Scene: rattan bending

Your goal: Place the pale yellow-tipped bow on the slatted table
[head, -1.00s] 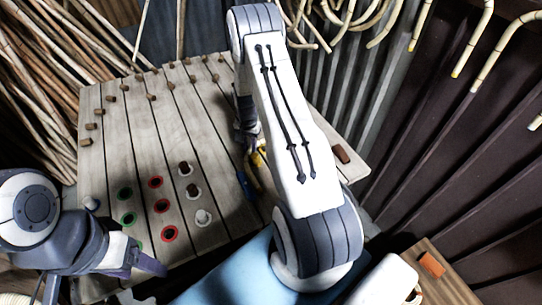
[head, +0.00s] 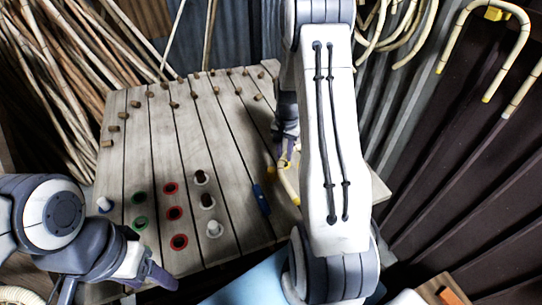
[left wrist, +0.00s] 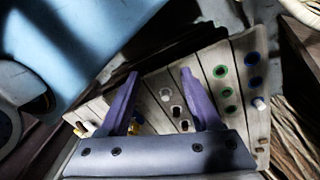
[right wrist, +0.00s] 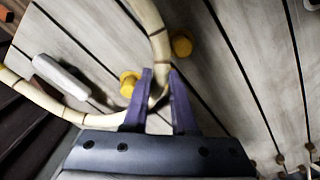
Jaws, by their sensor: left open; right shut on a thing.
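The pale bow with a yellow tip is a curved cane in the right wrist view (right wrist: 150,22); its other arm bends away to the left. In the head view, a short piece of it (head: 289,186) shows beside my arm. My right gripper (right wrist: 160,82) is shut on the bow, close above the slatted table (head: 235,130); whether the bow touches the boards I cannot tell. Two yellow pegs (right wrist: 181,43) stand beside the bow. My left gripper (left wrist: 160,90) is open and empty at the table's near-left edge. My right arm hides much of the bow in the head view.
Red-ringed (head: 174,213) and green-ringed holes, with white pegs (head: 207,200), sit on the table's near half. Wooden pegs (head: 173,104) line its far side. A blue piece (head: 261,199) lies near the bow. Curved canes (head: 487,12) hang on the right wall; cane bundles (head: 60,90) stand left.

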